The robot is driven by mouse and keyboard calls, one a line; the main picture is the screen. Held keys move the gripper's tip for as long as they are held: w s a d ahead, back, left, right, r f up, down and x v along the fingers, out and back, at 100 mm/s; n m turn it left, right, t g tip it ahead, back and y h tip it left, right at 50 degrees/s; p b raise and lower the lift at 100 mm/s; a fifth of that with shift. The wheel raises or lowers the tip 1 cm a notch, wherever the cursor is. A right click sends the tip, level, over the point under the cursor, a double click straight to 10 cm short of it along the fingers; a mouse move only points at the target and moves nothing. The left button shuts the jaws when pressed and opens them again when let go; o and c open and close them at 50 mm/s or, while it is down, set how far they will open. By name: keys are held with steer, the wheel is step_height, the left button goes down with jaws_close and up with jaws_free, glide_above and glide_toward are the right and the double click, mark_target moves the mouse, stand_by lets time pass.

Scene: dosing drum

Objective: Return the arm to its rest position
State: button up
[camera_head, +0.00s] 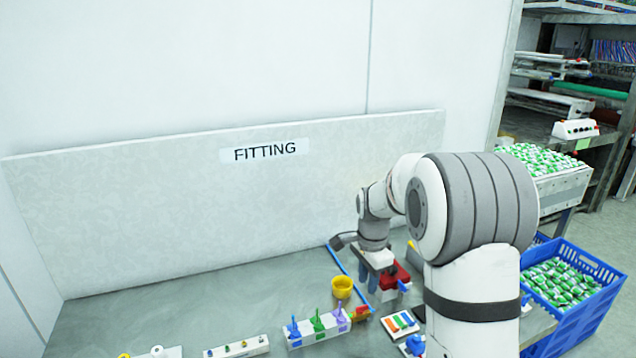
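My arm reaches over the bench from the right side of the head view, its wrist bent downward. My gripper (369,279) points down just above or at the bench, right of a yellow cup (342,288) and left of a red block-like object (397,274). The fingers look small and dark blue-grey. I cannot tell whether they are apart or hold anything, or whether they touch the red object. My own upper arm hides part of the bench on the right.
Several coloured fittings stand on a white block (318,329) at the front. Another white strip (238,347) lies to its left. A card with coloured bars (400,323) lies near my arm. A blue crate (583,318) is on the right. The bench's back left (170,305) is clear before the panel.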

steer(key=s+r+n+t, duration=0.1)
steer(key=s+n, duration=0.3)
steer(key=s, duration=0.5)
steer(key=s+r+n+t, duration=0.1)
steer(key=s+r+n, duration=0.3)
steer(key=s, duration=0.5)
steer(key=s+r+n, duration=0.3)
steer(key=s+n, duration=0.2)
steer(key=s, duration=0.4)
steer(key=shift+s+a+r+n+t, duration=0.2)
steer(key=shift+s+r+n+t, duration=0.05)
steer(key=shift+s+n+t, duration=0.15)
